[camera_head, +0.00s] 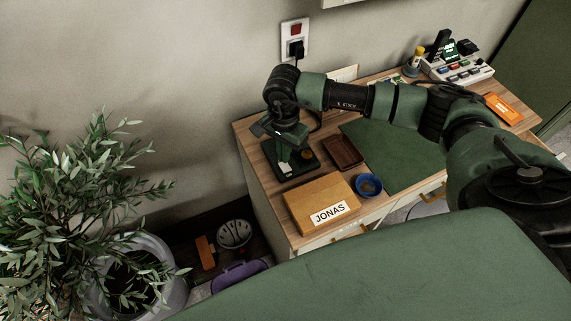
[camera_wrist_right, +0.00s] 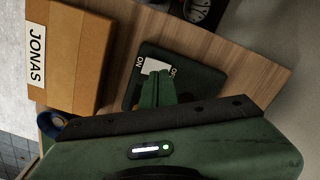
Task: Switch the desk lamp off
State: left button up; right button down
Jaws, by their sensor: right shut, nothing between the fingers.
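The desk lamp's dark green base (camera_head: 300,168) is on the wooden desk's left part. In the right wrist view the base (camera_wrist_right: 133,92) shows a pale switch plate (camera_wrist_right: 151,66) with the words ON and OFF at its two sides. My right gripper (camera_head: 284,153) hangs over the base with its fingers shut and empty. In the right wrist view its green fingertips (camera_wrist_right: 158,78) are right at the plate and cover part of it. I cannot tell whether they touch it. The lamp's upper part and light are not clearly seen. My left gripper is not in view.
A box marked JONAS (camera_head: 312,196), a blue cup (camera_head: 369,185), a brown tray (camera_head: 343,152) and a green mat (camera_head: 393,158) are near the base. A wall socket (camera_head: 295,42) is behind. A potted plant (camera_head: 75,215) stands left of the desk (camera_head: 262,180).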

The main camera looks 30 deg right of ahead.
aim_at(284, 165)
jog(key=shift+r+p, duration=0.95)
jog(key=shift+r, duration=1.25)
